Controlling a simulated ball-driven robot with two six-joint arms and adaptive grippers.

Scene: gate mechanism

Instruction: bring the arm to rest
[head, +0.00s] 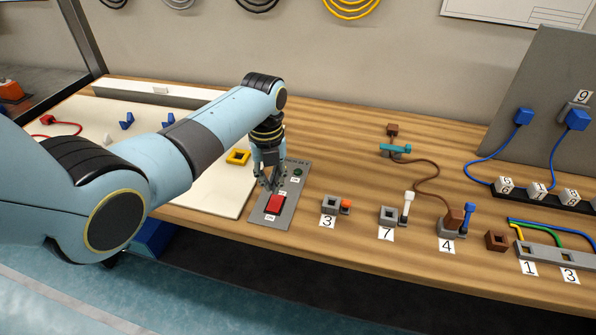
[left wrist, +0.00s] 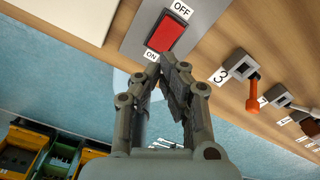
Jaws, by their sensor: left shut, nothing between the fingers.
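My left arm (head: 200,135) reaches in from the left over the bench. My left gripper (head: 270,184) points down at the grey switch panel (head: 290,205), close to the red rocker switch (head: 274,204). It is shut and empty. In the left wrist view the fingertips of the left gripper (left wrist: 166,68) meet near the ON label, beside the red switch (left wrist: 167,33). I cannot tell whether they touch the panel. A dark green round button (head: 298,172) sits higher on the panel. My right gripper is not in view.
Right of the panel stand grey sockets labelled 3 (head: 331,203), 7 (head: 390,214) and 4 (head: 452,228), with small levers. A brown cable (head: 432,176) curves behind them. A white board (head: 215,195) with a yellow square piece (head: 238,157) lies left. Bare wood lies behind socket 3.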

